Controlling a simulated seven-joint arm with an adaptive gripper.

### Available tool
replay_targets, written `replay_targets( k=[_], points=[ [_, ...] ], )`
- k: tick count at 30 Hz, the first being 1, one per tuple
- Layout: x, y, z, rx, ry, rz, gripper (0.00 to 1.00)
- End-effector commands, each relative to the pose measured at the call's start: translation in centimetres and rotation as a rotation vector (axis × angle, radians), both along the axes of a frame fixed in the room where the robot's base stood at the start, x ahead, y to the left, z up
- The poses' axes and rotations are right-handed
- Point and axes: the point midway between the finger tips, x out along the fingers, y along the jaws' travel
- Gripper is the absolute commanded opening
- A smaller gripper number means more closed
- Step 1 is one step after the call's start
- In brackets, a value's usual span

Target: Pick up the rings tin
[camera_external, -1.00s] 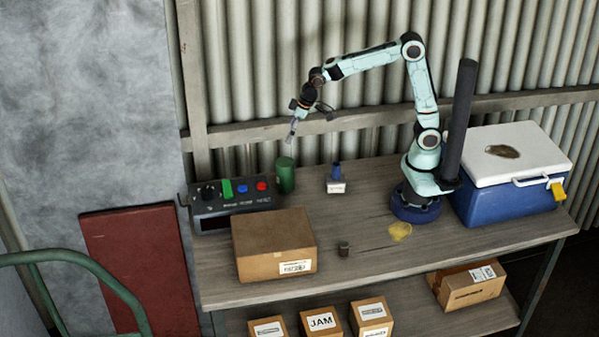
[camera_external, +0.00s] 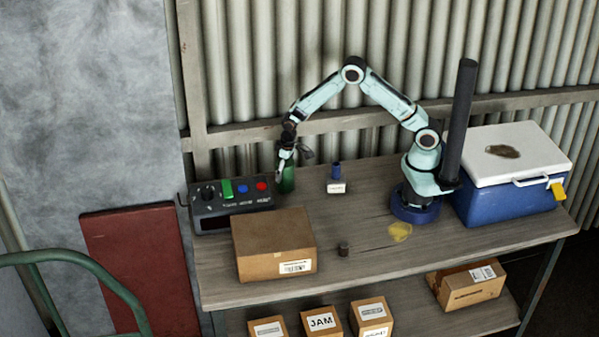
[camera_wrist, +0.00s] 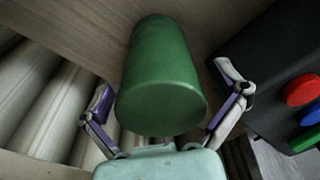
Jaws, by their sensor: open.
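A plain green cylindrical tin (camera_external: 287,184) stands on the workbench beside the control box; no lettering shows on it, so I cannot read whether it says rings. My gripper (camera_external: 284,170) is down at the tin and hides part of it. In the wrist view the green tin (camera_wrist: 163,75) fills the middle. My open gripper (camera_wrist: 164,88) has one finger on each side of it, with visible space between tin and fingers.
The control box (camera_external: 231,205) with coloured buttons is close to the tin's left. A cardboard box (camera_external: 273,243) stands in front. A blue bottle with a white label (camera_external: 336,180) is to the right. A blue and white cooler (camera_external: 508,205) stands far right. The corrugated wall is behind.

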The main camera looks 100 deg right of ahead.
Motion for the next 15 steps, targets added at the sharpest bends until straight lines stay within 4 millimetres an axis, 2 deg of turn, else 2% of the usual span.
replay_targets(
  k=[5,8,12,15],
  points=[
    [0.01,0.00,-0.01,0.000,0.000,0.000,0.96],
    [0.02,0.01,0.01,0.000,0.000,0.000,0.68],
    [0.00,0.02,0.01,0.000,0.000,0.000,0.25],
    [0.01,0.02,0.01,0.000,0.000,0.000,0.25]
  ],
)
